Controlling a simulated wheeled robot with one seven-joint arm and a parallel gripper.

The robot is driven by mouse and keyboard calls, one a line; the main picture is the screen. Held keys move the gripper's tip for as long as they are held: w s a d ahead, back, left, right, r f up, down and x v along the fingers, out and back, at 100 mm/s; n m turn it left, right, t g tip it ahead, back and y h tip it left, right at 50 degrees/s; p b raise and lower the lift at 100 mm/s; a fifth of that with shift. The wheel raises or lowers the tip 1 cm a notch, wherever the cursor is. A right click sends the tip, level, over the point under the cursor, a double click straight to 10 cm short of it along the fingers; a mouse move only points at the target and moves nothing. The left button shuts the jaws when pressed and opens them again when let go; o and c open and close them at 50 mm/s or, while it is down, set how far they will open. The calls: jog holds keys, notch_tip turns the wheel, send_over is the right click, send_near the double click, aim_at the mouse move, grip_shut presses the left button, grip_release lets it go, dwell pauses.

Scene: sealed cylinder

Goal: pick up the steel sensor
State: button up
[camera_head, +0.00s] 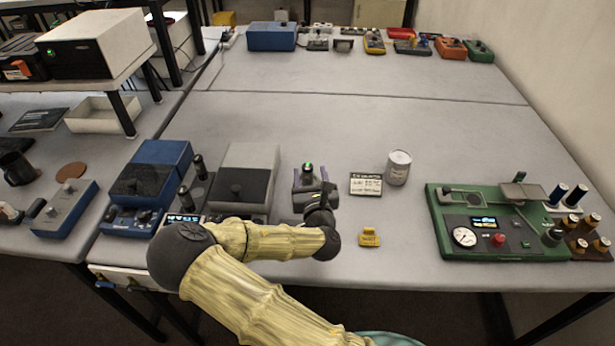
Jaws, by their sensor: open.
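A silver-grey cylinder (398,167) with a printed label stands upright on the table, right of centre. It is the most steel-like thing in view, but I cannot tell for sure that it is the steel sensor. My gripper (315,190) is open, to the left of the cylinder and apart from it. A small dark piece with a green-lit top (308,168) shows at my gripper; I cannot tell whether they touch. My wrist and forearm hide part of the table's front.
A small sign (366,184) lies left of the cylinder, and a yellow block (369,238) sits in front. A green gauge station (487,225) stands at right, with several small cylinders beside it. Grey and blue boxes (245,175) crowd the left.

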aim_at(307, 164)
jog(key=shift+w+a+f+p, duration=0.1)
jog(key=shift+w+a+p, duration=0.15)
jog(key=shift+w, duration=0.6)
jog(key=shift+w+a+p, duration=0.15)
jog(key=shift+w+p, duration=0.25)
jog(key=shift+w, duration=0.45)
jog(key=shift+w+a+f+p, duration=0.1)
jog(key=shift+w+a+p, duration=0.15)
jog(key=shift+w, duration=0.6)
grip_shut()
jog(key=shift+r, duration=0.15)
notch_tip(307, 164, up, 10)
jog(key=b, duration=0.1)
jog(key=shift+d, duration=0.1)
